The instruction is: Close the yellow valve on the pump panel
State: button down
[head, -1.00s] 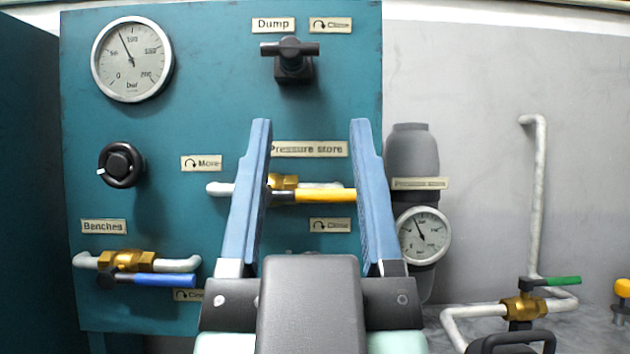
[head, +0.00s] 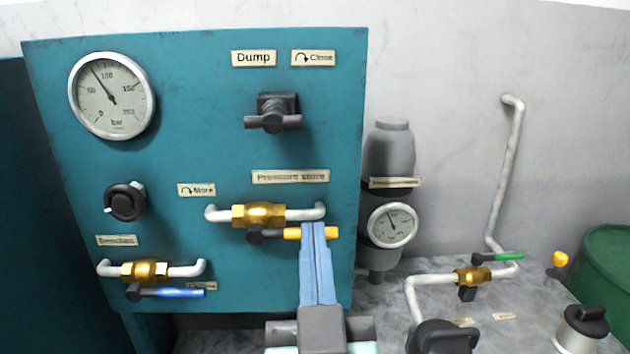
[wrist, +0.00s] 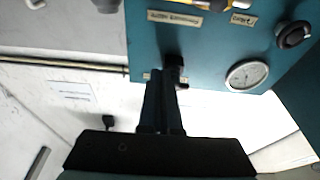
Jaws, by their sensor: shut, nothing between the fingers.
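The yellow valve handle (head: 292,233) lies level below its brass valve body (head: 258,214) on the teal pump panel (head: 230,130), parallel to the pipe. In the head view my gripper (head: 313,228) is shut and empty. Its blue fingertips overlap the handle's right part, with yellow showing on both sides. I cannot tell whether they touch it. In the wrist view, the shut fingers (wrist: 163,85) point toward the panel beside the black Dump knob (wrist: 174,70). Only a bit of yellow handle (wrist: 210,4) shows at the top edge.
The black Dump knob (head: 273,113) sits above, a blue-handled valve (head: 168,293) lower left, and a black dial (head: 124,201) at left. A pressure gauge (head: 111,95) is upper left. A grey cylinder (head: 390,150) with a gauge (head: 391,225) and a green-handled valve (head: 505,256) stand right.

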jog(key=g+p, duration=0.1)
jog(key=p, duration=0.3)
jog(key=s+g+p, duration=0.1)
jog(key=p, duration=0.3)
jog(key=g+p, duration=0.1)
jog(key=p, duration=0.3)
jog(key=shift+s+d+r+g, duration=0.1)
jog(key=shift+s+d+g, duration=0.2)
jog(key=shift+s+d, duration=0.1)
jog(key=shift+w, duration=0.1)
jog(key=p, duration=0.3)
send_over(296, 233)
jog(key=s+d, duration=0.3)
jog(key=shift+w+a+f+p, duration=0.15)
jog(key=shift+f+p, duration=0.05)
jog(key=shift+f, duration=0.9)
jog(key=shift+w+a+f+p, duration=0.1)
jog(key=shift+f+p, duration=0.1)
jog(key=shift+f, duration=0.9)
jog(key=shift+f+m, duration=0.15)
jog(key=shift+m, duration=0.25)
